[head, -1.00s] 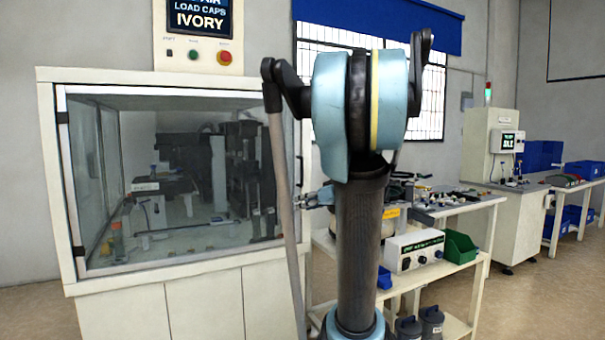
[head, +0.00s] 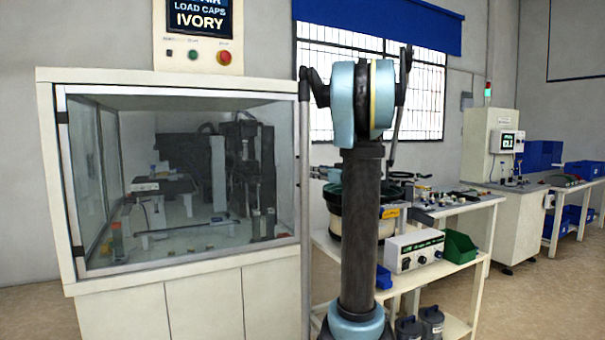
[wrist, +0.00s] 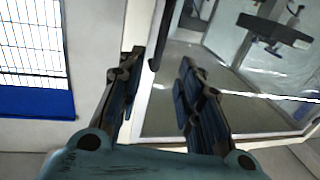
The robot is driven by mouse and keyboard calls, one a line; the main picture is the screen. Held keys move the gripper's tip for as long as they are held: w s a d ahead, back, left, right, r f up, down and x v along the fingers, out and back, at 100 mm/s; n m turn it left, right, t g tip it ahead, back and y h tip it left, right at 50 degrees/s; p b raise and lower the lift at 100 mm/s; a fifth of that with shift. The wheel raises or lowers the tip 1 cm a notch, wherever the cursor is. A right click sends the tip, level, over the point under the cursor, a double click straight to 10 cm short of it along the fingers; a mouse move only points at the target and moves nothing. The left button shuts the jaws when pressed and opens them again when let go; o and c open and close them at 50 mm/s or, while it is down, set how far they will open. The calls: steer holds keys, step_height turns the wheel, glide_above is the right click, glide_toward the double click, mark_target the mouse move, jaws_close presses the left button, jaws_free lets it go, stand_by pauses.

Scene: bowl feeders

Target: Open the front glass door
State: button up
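The front glass door (head: 110,215) is a large clear pane in a pale frame on the white cabinet at the left of the head view. It looks shut, with dark hinge pieces at its left edge. In the wrist view the glass (wrist: 210,105) fills the right side, tilted. My gripper (wrist: 160,62) is open in the wrist view, its two dark fingers apart. A dark bar (wrist: 164,30), which looks like the door handle, ends near the gap between the fingertips. I cannot tell whether it touches them. The gripper is not clear in the head view.
A control panel (head: 197,58) stands on top of the cabinet (head: 205,305). To the right are a bench (head: 462,270) with a bowl feeder (head: 350,208), a control box (head: 414,252) and a green bin (head: 460,254). Open floor (head: 545,300) lies at the front right.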

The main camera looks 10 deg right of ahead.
mark_target(302, 169)
steer(key=x, duration=1.1)
steer(key=shift+c, duration=0.3)
